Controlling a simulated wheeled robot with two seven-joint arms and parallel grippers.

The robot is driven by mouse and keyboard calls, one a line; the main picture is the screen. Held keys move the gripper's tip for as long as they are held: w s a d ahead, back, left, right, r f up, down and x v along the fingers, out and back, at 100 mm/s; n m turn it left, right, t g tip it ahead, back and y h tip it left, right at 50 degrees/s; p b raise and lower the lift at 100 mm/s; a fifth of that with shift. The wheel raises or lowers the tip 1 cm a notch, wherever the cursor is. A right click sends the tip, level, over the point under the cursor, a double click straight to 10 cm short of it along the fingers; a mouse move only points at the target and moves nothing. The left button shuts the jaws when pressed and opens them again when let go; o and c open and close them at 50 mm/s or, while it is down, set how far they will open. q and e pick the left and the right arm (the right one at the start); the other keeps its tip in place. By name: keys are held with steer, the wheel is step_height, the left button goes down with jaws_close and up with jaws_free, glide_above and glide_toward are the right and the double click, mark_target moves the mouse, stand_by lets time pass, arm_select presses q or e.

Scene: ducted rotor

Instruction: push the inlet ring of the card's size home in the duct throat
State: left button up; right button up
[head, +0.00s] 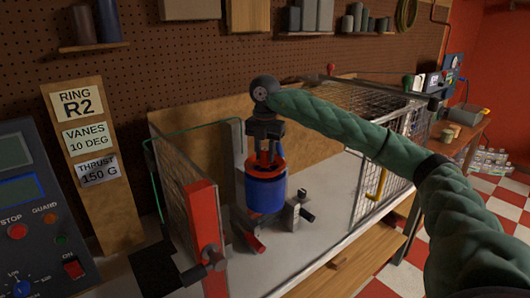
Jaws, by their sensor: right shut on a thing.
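The blue duct (265,196) stands upright on its mount inside the open guard cage. A red ring (280,164) sits at its top opening. I cannot tell how deep it sits in the throat. My right gripper (265,155) points down from above, shut on the red ring; its fingers hide part of the ring.
A red-framed guard panel (203,226) stands left of the duct, and a wire mesh cage (382,186) with a yellow handle stands to its right. A control panel (31,200) is at the far left.

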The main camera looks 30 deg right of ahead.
mark_target(265, 149)
arm_select(q)
steer(key=shift+f+b, duration=0.5)
steer(key=shift+f, duration=0.05)
arm_select(e)
steer(key=shift+f, duration=0.8)
steer(key=o, duration=1)
arm_select(q)
steer(key=shift+r, duration=0.1)
arm_select(e)
steer(key=shift+r, duration=0.2)
step_height(265, 149, up, 5)
steer(key=shift+r+b, duration=0.2)
steer(key=shift+b, duration=0.6)
arm_select(q)
step_height(265, 149, up, 12)
steer(key=w+d, duration=0.2)
steer(key=shift+w+d+r, duration=0.15)
steer(key=shift+r, duration=0.05)
arm_select(e)
steer(key=shift+r, duration=1)
